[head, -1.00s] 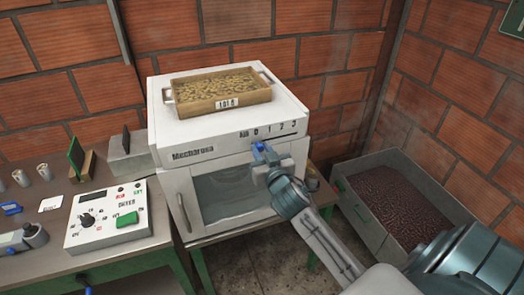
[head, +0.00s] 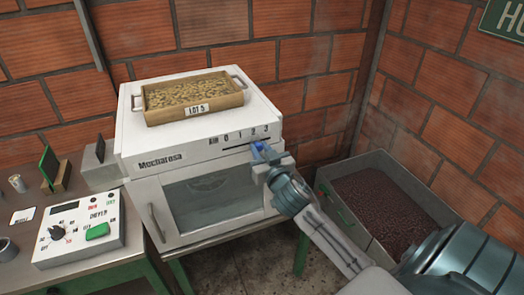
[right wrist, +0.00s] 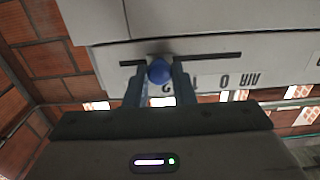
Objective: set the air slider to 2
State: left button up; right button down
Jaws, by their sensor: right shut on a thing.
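The air slider is a dark slot on the upper front of the white dryer (head: 133,160), under the marks 0, 1, 2 and 3. Its blue knob (head: 258,146) also shows in the right wrist view (right wrist: 159,70). My right gripper (head: 265,156) is shut on this knob, with one finger on each side in the wrist view. The knob stands close to the 2. The fingers and knob partly cover the slot and marks. My left gripper is not clearly in view.
A wooden tray of beans (head: 195,116) marked LOT 5 sits on the dryer. A control box (head: 78,236) with a dial and green button stands on the left table. A grey bin (head: 420,232) of dark red cherries is at the right.

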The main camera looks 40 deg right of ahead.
jog(key=c, duration=1.2)
grip_release()
jog(key=shift+w+a, duration=0.1)
jog(key=shift+a, duration=0.35)
jog(key=shift+c, duration=0.2)
jog(key=shift+d, duration=0.35)
pick_arm(q)
jog(key=f+b, duration=0.1)
jog(key=a+f+b, duration=0.2)
jog(key=f+b, duration=0.1)
jog(key=shift+w+a+f, duration=0.1)
jog(key=shift+w+a, duration=0.1)
jog(key=shift+a, duration=0.05)
pick_arm(e)
jog(key=v, duration=1.1)
jog(key=shift+f, duration=0.1)
